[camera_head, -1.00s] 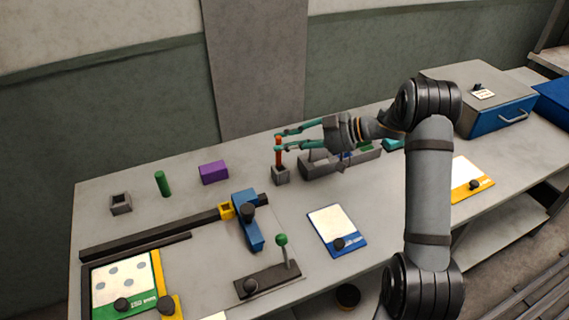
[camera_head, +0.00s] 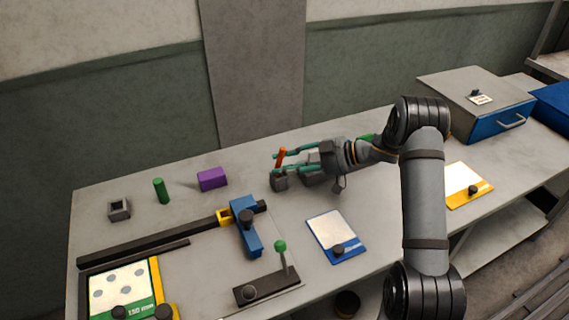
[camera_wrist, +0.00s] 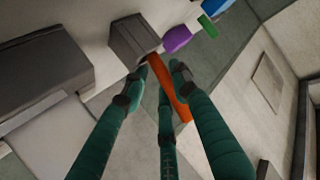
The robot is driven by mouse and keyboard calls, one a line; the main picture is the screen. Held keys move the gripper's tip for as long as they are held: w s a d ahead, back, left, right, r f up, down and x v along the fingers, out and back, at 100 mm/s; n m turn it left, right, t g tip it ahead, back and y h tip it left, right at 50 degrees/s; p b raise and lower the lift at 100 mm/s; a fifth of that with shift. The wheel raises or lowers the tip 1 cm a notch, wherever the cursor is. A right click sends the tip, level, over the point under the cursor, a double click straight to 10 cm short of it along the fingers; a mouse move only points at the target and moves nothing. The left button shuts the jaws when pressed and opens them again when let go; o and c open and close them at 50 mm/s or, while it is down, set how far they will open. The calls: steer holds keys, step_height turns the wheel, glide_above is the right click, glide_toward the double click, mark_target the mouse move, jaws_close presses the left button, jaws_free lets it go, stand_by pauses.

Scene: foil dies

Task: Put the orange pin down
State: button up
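The orange pin (camera_head: 281,158) leans to the right at the small grey socket block (camera_head: 279,184). In the wrist view the pin (camera_wrist: 170,88) lies slanted between my teal fingers, with one end at the grey block (camera_wrist: 132,40). Whether that end sits inside the block's hole is hidden. My gripper (camera_head: 274,164) reaches in from the right, with its fingertips around the pin just above the block. In the wrist view the fingertips (camera_wrist: 160,75) are on both sides of the pin, very close to it. Whether they press on it I cannot tell.
A purple block (camera_head: 212,179), a green pin (camera_head: 162,190) and another grey socket block (camera_head: 119,210) stand to the left. A blue slider (camera_head: 246,226) on a dark rail and a green-knobbed lever (camera_head: 281,247) are in front. A large grey box (camera_wrist: 40,65) is beside my fingers.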

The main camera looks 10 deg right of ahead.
mark_target(284, 148)
steer(key=shift+s+d+r, duration=0.1)
steer(key=shift+d+r, duration=0.15)
steer(key=shift+d, duration=0.15)
steer(key=v, duration=1.1)
steer(key=x, duration=1.1)
steer(key=shift+a+f, duration=0.1)
steer(key=shift+a, duration=0.25)
steer(key=shift+r, duration=2.8)
steer(key=shift+w+f, duration=0.15)
steer(key=shift+w, duration=0.05)
